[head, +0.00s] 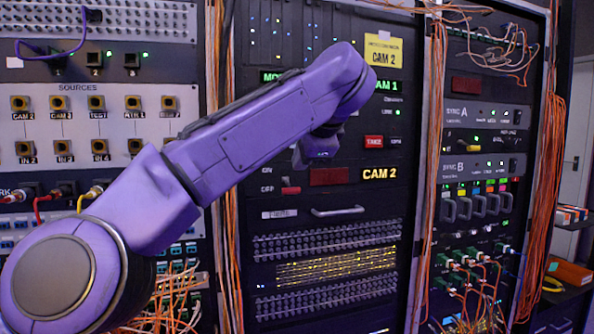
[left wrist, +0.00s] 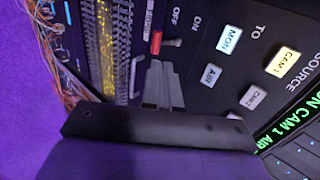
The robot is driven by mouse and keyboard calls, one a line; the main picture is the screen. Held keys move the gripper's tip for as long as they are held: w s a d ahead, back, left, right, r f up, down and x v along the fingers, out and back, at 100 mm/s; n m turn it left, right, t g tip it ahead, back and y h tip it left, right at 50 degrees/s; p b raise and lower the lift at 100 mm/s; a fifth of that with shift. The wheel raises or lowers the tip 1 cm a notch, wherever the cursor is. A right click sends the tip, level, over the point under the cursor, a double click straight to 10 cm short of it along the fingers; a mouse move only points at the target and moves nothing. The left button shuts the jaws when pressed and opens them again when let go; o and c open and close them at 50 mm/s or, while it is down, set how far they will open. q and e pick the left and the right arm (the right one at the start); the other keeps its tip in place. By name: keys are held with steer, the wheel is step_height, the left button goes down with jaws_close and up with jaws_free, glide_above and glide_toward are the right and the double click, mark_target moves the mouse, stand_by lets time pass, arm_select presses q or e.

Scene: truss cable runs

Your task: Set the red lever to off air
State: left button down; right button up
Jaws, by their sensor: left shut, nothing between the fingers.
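The red lever (head: 290,190) sits on the black switcher panel (head: 350,220), beside small ON and OFF labels, below my left arm in the head view. In the left wrist view its red end (left wrist: 155,42) lies on the OFF side of its grey pivot. My left gripper (left wrist: 161,68) is shut and empty, its tips just short of the lever in that view. I cannot tell whether they touch the panel. In the head view the purple left hand (head: 318,150) hangs above and right of the lever, and its fingers are hardly visible. My right gripper is not in view.
A drawer handle (head: 337,211) sticks out below. Orange cable bundles (head: 428,150) run down between racks. A patch panel (head: 90,120) is at left.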

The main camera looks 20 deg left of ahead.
arm_select(q)
steer(key=s+d+r, duration=0.2)
steer(key=s+d, duration=0.1)
steer(key=d, duration=0.1)
steer(key=shift+s+d+r, duration=0.15)
steer(key=shift+s+r, duration=0.05)
steer(key=shift+s, duration=0.15)
